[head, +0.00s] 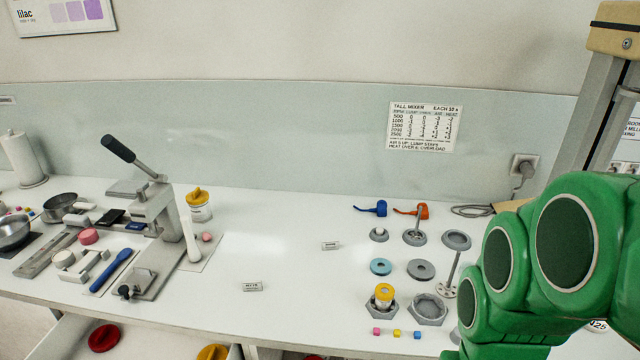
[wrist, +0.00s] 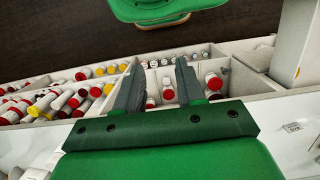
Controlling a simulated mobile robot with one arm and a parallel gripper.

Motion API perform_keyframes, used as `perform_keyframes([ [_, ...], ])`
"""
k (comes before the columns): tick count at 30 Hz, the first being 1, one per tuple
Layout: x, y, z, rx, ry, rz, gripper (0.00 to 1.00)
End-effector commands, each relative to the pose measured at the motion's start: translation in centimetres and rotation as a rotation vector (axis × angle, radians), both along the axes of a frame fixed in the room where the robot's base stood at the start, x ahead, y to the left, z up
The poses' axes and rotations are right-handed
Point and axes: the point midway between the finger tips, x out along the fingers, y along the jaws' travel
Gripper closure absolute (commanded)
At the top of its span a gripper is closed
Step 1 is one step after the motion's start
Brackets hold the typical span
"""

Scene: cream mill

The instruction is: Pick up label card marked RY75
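Two small white label cards are on the white bench in the head view. One card (head: 252,287) is near the front edge, and another card (head: 330,246) is farther back. Their print is too small to tell which is marked RY75. A small card with dark print (wrist: 292,127) also shows at the right of the wrist view, its marking unreadable. My gripper (wrist: 160,68) is open, with nothing between its fingers. It is over drawers of bottles, apart from the card at the right. The gripper's fingers are not visible in the head view.
A lever press (head: 158,215) and tools crowd the bench's left side. Mixer parts, including a blue ring (head: 381,267), stand at the right. The bench middle is mostly clear. Compartments (wrist: 235,85) hold bottles with red and yellow caps below my gripper.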

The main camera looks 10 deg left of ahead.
Motion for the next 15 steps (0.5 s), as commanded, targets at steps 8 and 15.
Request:
perform_keyframes([
  [8, 2.9, 3.5, -0.3, 0.092, 0.034, -0.047, 0.62],
  [15, 6.4, 8.3, -0.7, 0.210, 0.092, -0.131, 0.62],
])
